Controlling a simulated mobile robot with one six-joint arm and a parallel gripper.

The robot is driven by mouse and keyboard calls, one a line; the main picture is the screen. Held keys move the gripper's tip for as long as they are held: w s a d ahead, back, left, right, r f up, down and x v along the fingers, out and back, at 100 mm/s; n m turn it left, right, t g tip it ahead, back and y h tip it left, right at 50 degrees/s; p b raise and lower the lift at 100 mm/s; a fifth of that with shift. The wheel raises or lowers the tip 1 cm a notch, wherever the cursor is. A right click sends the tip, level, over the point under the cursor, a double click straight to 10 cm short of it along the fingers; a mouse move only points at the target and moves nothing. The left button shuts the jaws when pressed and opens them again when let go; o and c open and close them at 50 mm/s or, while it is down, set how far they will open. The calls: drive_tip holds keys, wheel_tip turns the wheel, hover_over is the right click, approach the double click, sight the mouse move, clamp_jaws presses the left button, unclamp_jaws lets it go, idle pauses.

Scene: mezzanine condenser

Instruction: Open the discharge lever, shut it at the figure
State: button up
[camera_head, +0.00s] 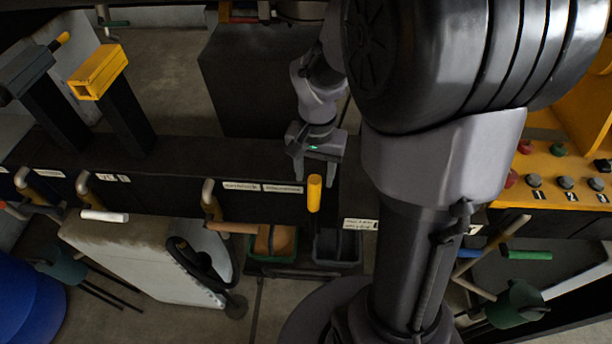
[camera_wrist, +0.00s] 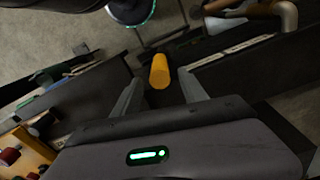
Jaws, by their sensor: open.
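An upright yellow lever handle (camera_head: 314,193) stands at the front of the dark bench, beside its labels; I take it for the discharge lever, though no readable label confirms this. My gripper (camera_head: 315,180) is open and points down at it, with a finger on either side in the picture. In the wrist view the yellow handle (camera_wrist: 159,71) shows between and just beyond the spread fingertips (camera_wrist: 160,80). I cannot tell whether a finger touches it. The lever's lower part is hidden in the wrist view.
A green-rimmed bin (camera_head: 272,257) with brown contents and a dark grey bin (camera_head: 337,247) sit below the bench front. Bent pipes with handles (camera_head: 211,200) line the bench to the left. A yellow button panel (camera_head: 560,165) is at right. A yellow-topped post (camera_head: 99,72) stands upper left.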

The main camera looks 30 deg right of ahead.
sight(314, 193)
wheel_tip(314, 193, down, 7)
drive_tip(key=shift+s+a+r+b, duration=0.1)
drive_tip(key=shift+r+b, duration=0.1)
drive_tip(key=shift+b, duration=0.25)
drive_tip(key=shift+f, duration=0.4)
clamp_jaws()
idle(0.8)
